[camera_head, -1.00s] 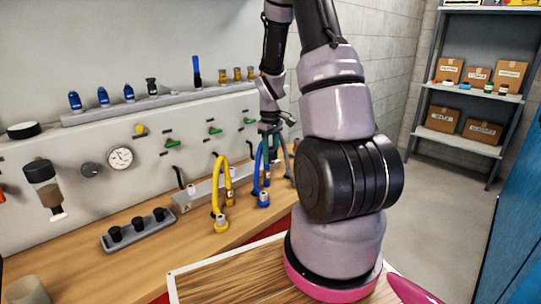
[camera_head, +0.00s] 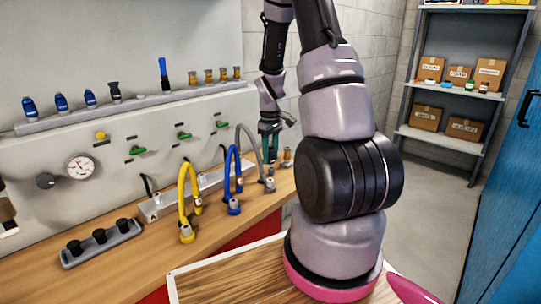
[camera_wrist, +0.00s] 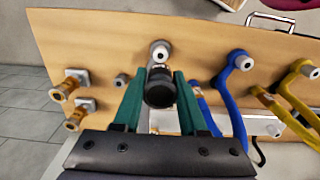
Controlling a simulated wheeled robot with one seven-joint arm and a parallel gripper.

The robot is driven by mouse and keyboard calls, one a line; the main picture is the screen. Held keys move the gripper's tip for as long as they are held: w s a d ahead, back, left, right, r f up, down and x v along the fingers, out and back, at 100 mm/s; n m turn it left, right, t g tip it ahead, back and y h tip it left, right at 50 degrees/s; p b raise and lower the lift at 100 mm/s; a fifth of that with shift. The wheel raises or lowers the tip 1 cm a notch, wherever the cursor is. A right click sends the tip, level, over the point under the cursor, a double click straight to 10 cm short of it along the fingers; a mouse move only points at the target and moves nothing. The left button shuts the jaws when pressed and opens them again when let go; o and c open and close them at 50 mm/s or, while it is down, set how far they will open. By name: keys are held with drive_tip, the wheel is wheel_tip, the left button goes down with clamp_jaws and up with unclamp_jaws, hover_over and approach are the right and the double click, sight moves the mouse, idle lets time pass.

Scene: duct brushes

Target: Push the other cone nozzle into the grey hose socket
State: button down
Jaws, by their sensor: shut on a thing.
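My gripper (camera_head: 268,150) is shut on a dark cone nozzle (camera_wrist: 160,92), whose round black end faces the wrist camera between the green fingers. The grey hose (camera_head: 245,135) arches over the bench, its socket (camera_head: 269,184) near the bench's right end. In the wrist view the pale socket (camera_wrist: 159,50) shows just beyond the nozzle, in line with it. I cannot tell whether nozzle and socket touch. In the head view the nozzle is too small to make out at my fingers. A similar black nozzle (camera_head: 114,91) stands on the wall shelf.
The blue hose (camera_head: 229,165) and yellow hose (camera_head: 181,190) stand left of the grey one. Brass fittings (camera_wrist: 65,90) lie on the other side in the wrist view. A grey tray (camera_head: 70,261) holds black pieces. The front of the bench is clear.

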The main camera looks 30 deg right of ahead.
sight(270, 149)
drive_tip(key=shift+f, duration=0.1)
drive_tip(key=shift+f, duration=2.8)
drive_tip(key=shift+f, duration=0.5)
drive_tip(key=shift+c, duration=1.9)
unclamp_jaws()
wheel_tip(270, 149, up, 11)
drive_tip(key=shift+f, duration=0.1)
